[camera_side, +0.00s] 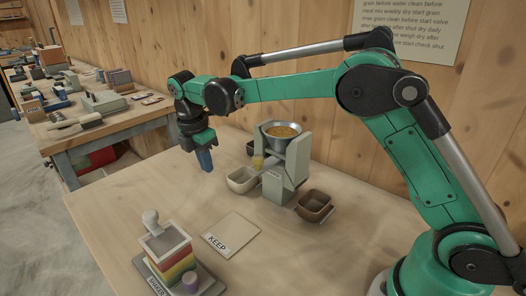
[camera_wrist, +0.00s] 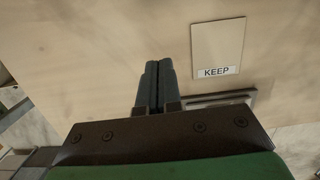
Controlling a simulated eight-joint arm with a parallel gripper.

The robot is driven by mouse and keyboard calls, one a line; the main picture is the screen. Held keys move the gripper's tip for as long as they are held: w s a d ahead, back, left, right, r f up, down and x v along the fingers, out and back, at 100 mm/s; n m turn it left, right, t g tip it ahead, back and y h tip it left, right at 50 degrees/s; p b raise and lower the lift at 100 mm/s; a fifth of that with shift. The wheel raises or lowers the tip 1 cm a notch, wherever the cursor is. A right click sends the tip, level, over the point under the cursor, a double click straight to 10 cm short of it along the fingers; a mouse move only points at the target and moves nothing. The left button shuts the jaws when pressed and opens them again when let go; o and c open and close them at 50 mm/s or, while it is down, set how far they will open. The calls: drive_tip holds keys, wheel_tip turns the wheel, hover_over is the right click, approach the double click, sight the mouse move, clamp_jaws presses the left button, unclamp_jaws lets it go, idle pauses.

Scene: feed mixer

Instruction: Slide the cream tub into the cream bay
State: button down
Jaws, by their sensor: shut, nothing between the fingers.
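The cream tub (camera_side: 242,180) stands on the bench at the left foot of the feed mixer (camera_side: 297,160) in the side view. The tub is upright and its open top faces up. I cannot make out the cream bay as a separate part, nor whether the tub sits in it. My gripper (camera_side: 205,161) hangs in the air to the left of the cream tub, apart from it, with its fingers pointing down. The fingers are shut and empty; they also show pressed together in the wrist view (camera_wrist: 158,68). The tub is not in the wrist view.
A brown tub (camera_side: 314,205) stands at the mixer's right and a dark tub (camera_side: 250,147) behind it. A bowl of grain (camera_side: 282,131) tops the mixer. A KEEP card (camera_side: 230,236) and a sieve stack (camera_side: 172,258) are in front.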

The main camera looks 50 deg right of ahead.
sight(239, 177)
drive_tip(key=shift+h, duration=0.9)
drive_tip(key=x, duration=0.2)
drive_tip(key=a+x, duration=0.1)
drive_tip(key=x, duration=0.5)
drive_tip(key=shift+a+f, duration=0.2)
drive_tip(key=shift+f, duration=0.2)
drive_tip(key=d, duration=0.1)
drive_tip(key=d+f, duration=0.1)
drive_tip(key=d, duration=0.1)
drive_tip(key=shift+d, duration=0.65)
drive_tip(key=shift+d, duration=2)
